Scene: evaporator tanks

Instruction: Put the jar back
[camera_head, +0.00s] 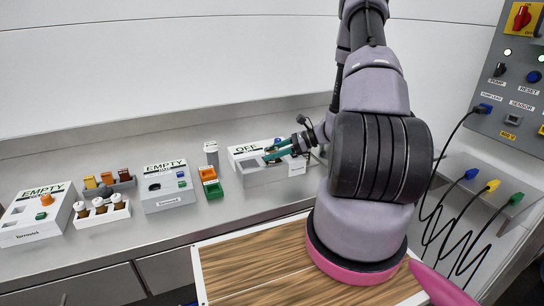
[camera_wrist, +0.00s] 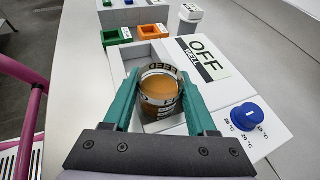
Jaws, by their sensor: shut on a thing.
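The jar (camera_wrist: 160,88), clear with orange-brown contents and a black-lettered label, stands between the green fingers of my gripper (camera_wrist: 157,80) in the wrist view. My gripper is shut on the jar. The jar is at the square grey opening of a white box (camera_wrist: 228,112) marked OFF and WELL, with a blue knob (camera_wrist: 246,115). I cannot tell whether it rests on the bottom or hangs in the opening. In the head view my gripper (camera_head: 283,150) is over the same box (camera_head: 262,173), and the jar is hard to make out there.
Farther left are two EMPTY boxes (camera_head: 168,190) (camera_head: 30,222) and a rack of small vials (camera_head: 100,212). A wood-topped surface (camera_head: 255,265) is in front. Cables hang at right.

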